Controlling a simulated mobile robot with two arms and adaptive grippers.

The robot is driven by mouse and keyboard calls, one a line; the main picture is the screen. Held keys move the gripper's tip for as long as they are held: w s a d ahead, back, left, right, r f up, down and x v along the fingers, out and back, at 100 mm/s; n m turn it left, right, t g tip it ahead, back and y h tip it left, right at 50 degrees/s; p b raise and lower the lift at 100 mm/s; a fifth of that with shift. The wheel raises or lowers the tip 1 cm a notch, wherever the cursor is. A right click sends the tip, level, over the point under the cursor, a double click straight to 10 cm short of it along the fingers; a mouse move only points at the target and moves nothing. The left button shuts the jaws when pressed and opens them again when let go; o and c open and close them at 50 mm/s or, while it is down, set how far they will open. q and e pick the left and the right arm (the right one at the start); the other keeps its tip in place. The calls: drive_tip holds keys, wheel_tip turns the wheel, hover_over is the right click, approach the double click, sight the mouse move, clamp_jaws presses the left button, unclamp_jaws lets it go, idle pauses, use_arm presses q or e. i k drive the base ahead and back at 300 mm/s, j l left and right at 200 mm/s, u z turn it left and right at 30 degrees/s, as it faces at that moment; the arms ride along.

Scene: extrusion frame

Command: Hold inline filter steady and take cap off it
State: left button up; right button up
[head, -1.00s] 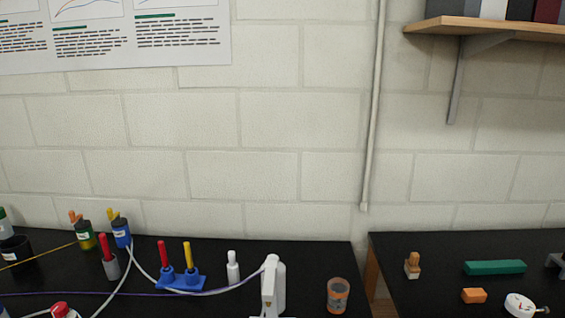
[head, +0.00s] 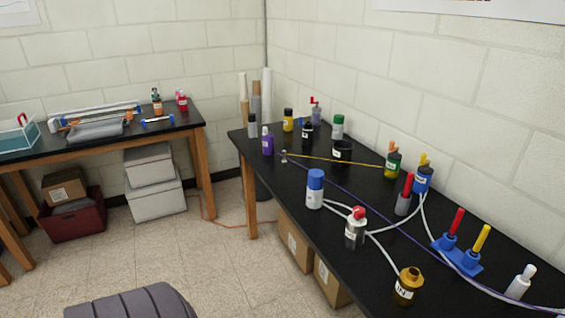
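No part is clearly marked as the inline filter, and I cannot tell for certain which one it is. A white cylinder with a blue cap (head: 315,188) stands upright on the black bench (head: 290,230), with white tubing beside it. A white bottle with a red cap (head: 356,228) stands just in front of it, also by the white tubing. Whether the tubing joins either one is too small to tell. Both caps are on. Neither of my grippers shows in the head view.
An amber jar (head: 408,285) stands near the bench's front edge. A blue holder with red and yellow pieces (head: 457,259) and several bottles stand farther along. A purple line crosses the bench. A grey ribbed object (head: 131,301) is at the lower left; bare floor (head: 215,270) lies beside it.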

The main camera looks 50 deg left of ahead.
sight(313, 198)
drive_tip(key=u, duration=1.4)
drive_tip(key=i+j+z, duration=0.1)
drive_tip(key=z, duration=1.1)
drive_tip(key=j+z, duration=0.8)
drive_tip(key=j, duration=0.2)
drive_tip(key=j+z, duration=0.35)
drive_tip(key=j, duration=0.15)
drive_tip(key=k+j+z, duration=0.2)
drive_tip(key=j+z, duration=0.2)
